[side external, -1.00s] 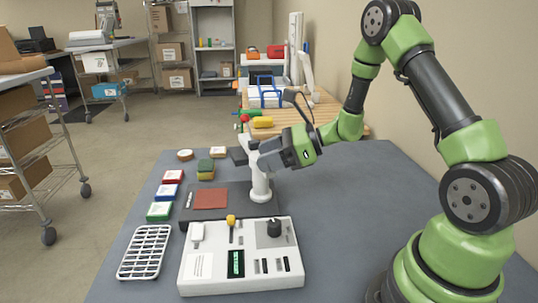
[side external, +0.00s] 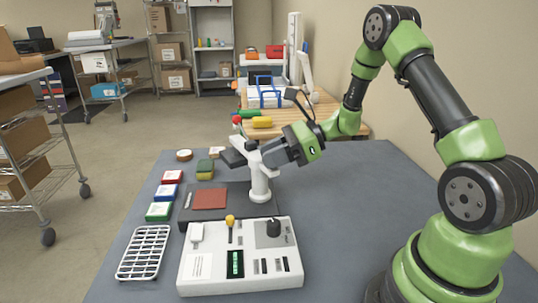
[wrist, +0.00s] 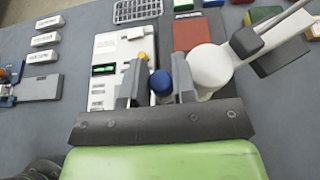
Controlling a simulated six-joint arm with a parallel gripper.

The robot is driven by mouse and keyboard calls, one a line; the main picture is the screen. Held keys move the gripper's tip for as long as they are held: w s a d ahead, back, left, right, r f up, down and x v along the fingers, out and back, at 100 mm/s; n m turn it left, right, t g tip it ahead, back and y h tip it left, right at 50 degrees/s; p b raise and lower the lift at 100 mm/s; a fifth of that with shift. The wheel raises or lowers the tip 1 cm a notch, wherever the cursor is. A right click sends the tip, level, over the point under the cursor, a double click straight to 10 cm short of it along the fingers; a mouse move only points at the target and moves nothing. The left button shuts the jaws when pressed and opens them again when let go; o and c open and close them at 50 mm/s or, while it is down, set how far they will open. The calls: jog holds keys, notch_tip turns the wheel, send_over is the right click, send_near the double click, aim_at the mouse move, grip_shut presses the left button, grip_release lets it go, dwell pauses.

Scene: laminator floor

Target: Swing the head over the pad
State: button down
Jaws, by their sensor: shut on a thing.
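The press has a white column (side external: 260,182) on a dark base. Its head, a dark plate (side external: 233,158) on a white arm, is raised and points to the far left, beyond the pad. The red-brown square pad (side external: 209,198) lies bare on the base. In the wrist view the pad (wrist: 191,33) is left of the dark head plate (wrist: 278,56); they are apart. My gripper (side external: 266,153) is beside the column top. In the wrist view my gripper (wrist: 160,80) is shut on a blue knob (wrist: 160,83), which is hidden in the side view.
A white control box (side external: 210,268) with a yellow-knobbed lever (side external: 231,221) and black dial stands in front. A white wire rack (side external: 144,252) is at its left. Red, blue and green blocks (side external: 160,211) line the left edge. The table's right middle is clear.

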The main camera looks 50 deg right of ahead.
jog(key=shift+d+n+g+y, duration=0.65)
jog(key=shift+n+g, duration=0.75)
jog(key=shift+g, duration=0.1)
jog(key=shift+d+n+g+y, duration=0.6)
jog(key=shift+d+n+g, duration=0.1)
jog(key=shift+n+g, duration=0.75)
jog(key=shift+d+n+g+y, duration=0.65)
jog(key=shift+n+g, duration=0.7)
jog(key=shift+g, duration=0.2)
jog(key=c, duration=0.9)
grip_release()
jog(key=shift+c, duration=0.2)
jog(key=shift+r, duration=0.15)
notch_tip(320, 180, up, 10)
